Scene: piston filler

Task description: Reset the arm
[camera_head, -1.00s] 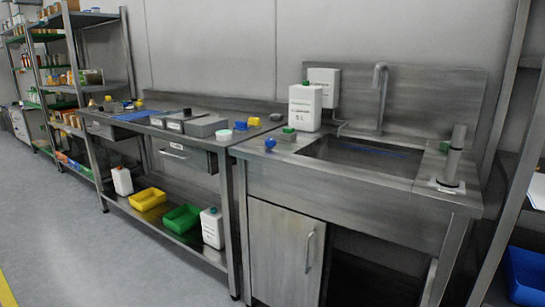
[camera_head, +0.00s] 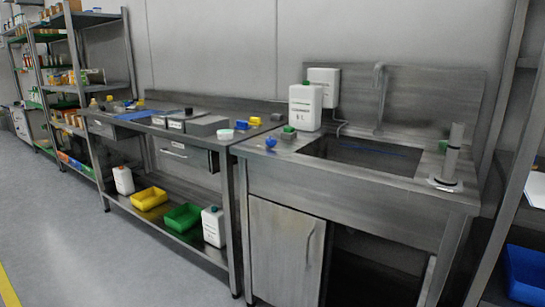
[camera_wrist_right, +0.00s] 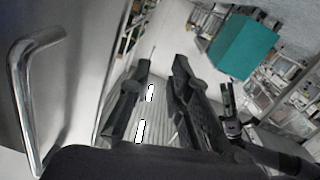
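My right gripper (camera_wrist_right: 162,64) shows in the right wrist view. Its two dark fingers are apart with a clear gap, and nothing is between them. Neither gripper shows in the head view. A dark jointed part (camera_wrist_right: 232,115) stands at the right of the wrist view; I cannot tell whether it is my left gripper.
A curved metal handle (camera_wrist_right: 20,95) is close at the left of the wrist view. The head view shows a steel sink bench (camera_head: 345,190) with a white canister (camera_head: 305,107), a workbench (camera_head: 190,150) with bins below, and shelves (camera_head: 103,85). The floor (camera_head: 70,225) at left is clear.

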